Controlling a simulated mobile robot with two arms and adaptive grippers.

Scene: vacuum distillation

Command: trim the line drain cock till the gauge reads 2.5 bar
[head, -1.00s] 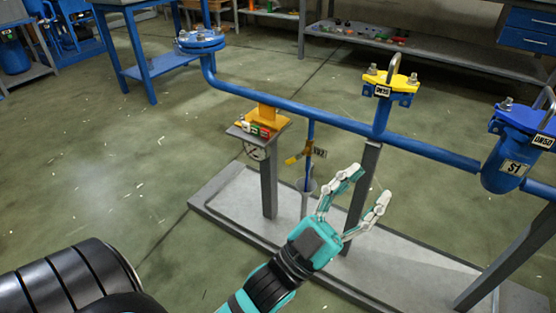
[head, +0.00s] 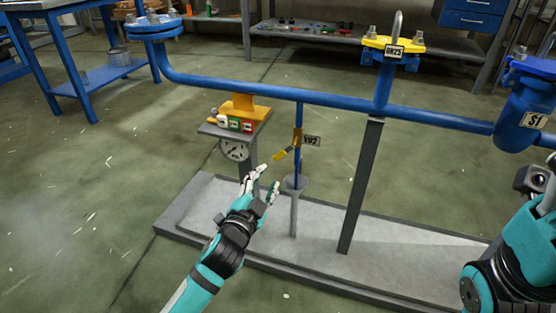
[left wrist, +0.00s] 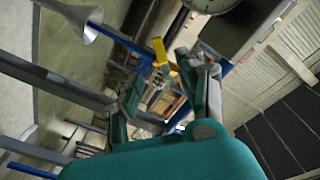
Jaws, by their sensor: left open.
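The drain cock (head: 298,140) sits on a thin blue drain pipe under the blue line, beside a tag reading HV2 (head: 312,141). Its yellow lever (head: 281,155) slants down to the left, and shows in the left wrist view (left wrist: 160,50). The gauge (head: 235,149) hangs under a small shelf to the left; its reading is too small to tell. My left gripper (head: 262,183) is open and empty, below and left of the lever, not visibly touching it. At the right edge my right arm (head: 530,245) shows, its fingers not clear.
The blue line (head: 230,87) runs across above, with the yellow DN25 flange (head: 393,46) and S1 strainer (head: 520,120). A grey post (head: 360,190) stands right of the drain. A grey plinth (head: 400,275) lies below.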

